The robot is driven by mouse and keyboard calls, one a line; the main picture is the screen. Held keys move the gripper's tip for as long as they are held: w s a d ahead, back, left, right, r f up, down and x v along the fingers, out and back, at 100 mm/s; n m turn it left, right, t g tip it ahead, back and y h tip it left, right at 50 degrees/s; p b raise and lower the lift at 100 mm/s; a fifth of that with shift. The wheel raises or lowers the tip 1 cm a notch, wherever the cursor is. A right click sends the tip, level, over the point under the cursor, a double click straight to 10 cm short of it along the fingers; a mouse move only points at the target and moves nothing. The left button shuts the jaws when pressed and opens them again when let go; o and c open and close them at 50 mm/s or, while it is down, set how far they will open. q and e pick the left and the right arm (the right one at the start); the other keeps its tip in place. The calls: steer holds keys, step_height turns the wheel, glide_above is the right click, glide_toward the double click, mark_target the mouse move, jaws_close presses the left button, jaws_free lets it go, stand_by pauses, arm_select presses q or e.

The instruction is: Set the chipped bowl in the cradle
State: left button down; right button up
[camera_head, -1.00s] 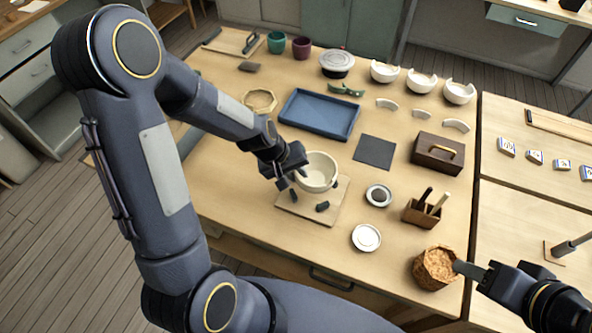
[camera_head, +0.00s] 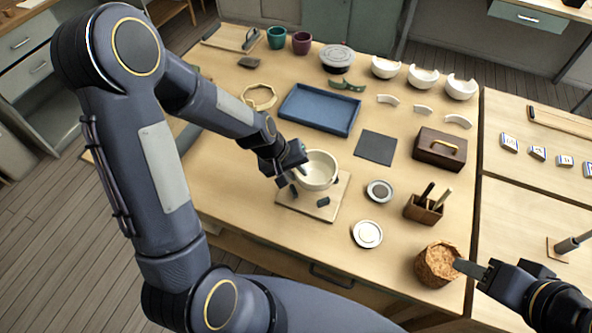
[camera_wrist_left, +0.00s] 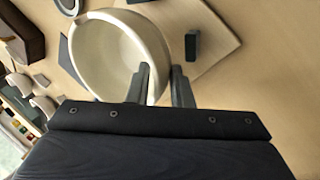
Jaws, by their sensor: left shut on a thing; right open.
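The cream bowl (camera_head: 318,172) is over the back part of a light wooden board with dark blocks, which looks like the cradle (camera_head: 322,213). My left gripper (camera_head: 297,172) is shut on the bowl's wall at its left side. In the left wrist view, the fingers (camera_wrist_left: 160,85) straddle the rim of the bowl (camera_wrist_left: 110,60). The board (camera_wrist_left: 215,30) and one dark block (camera_wrist_left: 192,46) show beside it. I cannot tell whether the bowl touches the cradle; its underside is hidden. My right gripper (camera_head: 472,268) is open and empty, near the cork-coloured basket.
A blue tray (camera_head: 318,110) and a dark mat (camera_head: 376,148) lie behind the board. A brown box (camera_head: 439,150), a tool holder (camera_head: 423,209), small dishes (camera_head: 367,234) and the basket (camera_head: 437,264) stand to the right. Several broken white bowls (camera_head: 423,78) line the back.

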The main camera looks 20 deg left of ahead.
arm_select(q)
steer(key=shift+f+b, duration=1.3)
steer(key=shift+b, duration=0.3)
stand_by(2.4)
steer(key=shift+r, duration=0.15)
steer(key=shift+r+p, duration=1.95)
steer(key=shift+r, duration=0.25)
steer(key=shift+f, duration=0.15)
steer(key=shift+f+b, duration=0.9)
steer(key=shift+f+b, duration=0.45)
steer(key=shift+b, duration=0.1)
